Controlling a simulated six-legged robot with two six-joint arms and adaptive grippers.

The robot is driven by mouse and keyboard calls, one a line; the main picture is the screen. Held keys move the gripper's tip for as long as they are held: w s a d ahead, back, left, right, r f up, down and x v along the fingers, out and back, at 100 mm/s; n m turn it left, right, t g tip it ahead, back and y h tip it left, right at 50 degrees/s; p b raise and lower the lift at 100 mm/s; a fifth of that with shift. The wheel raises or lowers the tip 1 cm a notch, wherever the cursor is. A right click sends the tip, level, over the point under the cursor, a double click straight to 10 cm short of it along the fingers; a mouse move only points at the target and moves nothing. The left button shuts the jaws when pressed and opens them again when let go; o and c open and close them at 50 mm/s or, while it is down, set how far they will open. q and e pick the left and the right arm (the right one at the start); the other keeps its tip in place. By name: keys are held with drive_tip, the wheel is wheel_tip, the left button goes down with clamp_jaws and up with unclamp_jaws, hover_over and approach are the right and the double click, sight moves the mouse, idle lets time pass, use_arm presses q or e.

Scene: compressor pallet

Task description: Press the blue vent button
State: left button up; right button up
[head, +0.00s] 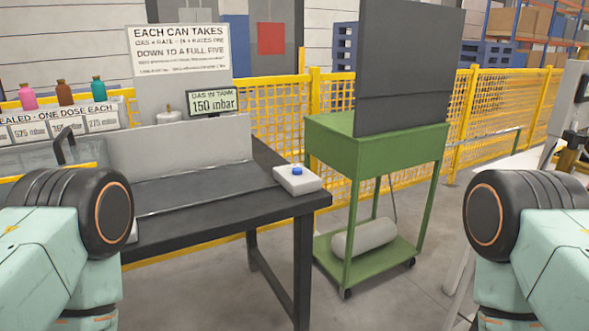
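The blue vent button (297,171) sits on top of a small white box (298,182). The box rests on the right end of the dark table (235,215), near its corner. The button stands clear, with nothing touching it. My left arm comes in at the lower left and my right arm at the lower right, both well apart from the button. Neither gripper's fingers show in the head view. A small display (212,103) behind the table reads "GAS IN TANK 150 mbar".
A green cart (335,148) with a dark upright panel (408,70) stands right of the table, a grey cylinder (364,238) on its lower shelf. Pink, brown and teal bottles stand at the far left. A yellow fence (278,120) runs behind. Floor between cart and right arm looks clear.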

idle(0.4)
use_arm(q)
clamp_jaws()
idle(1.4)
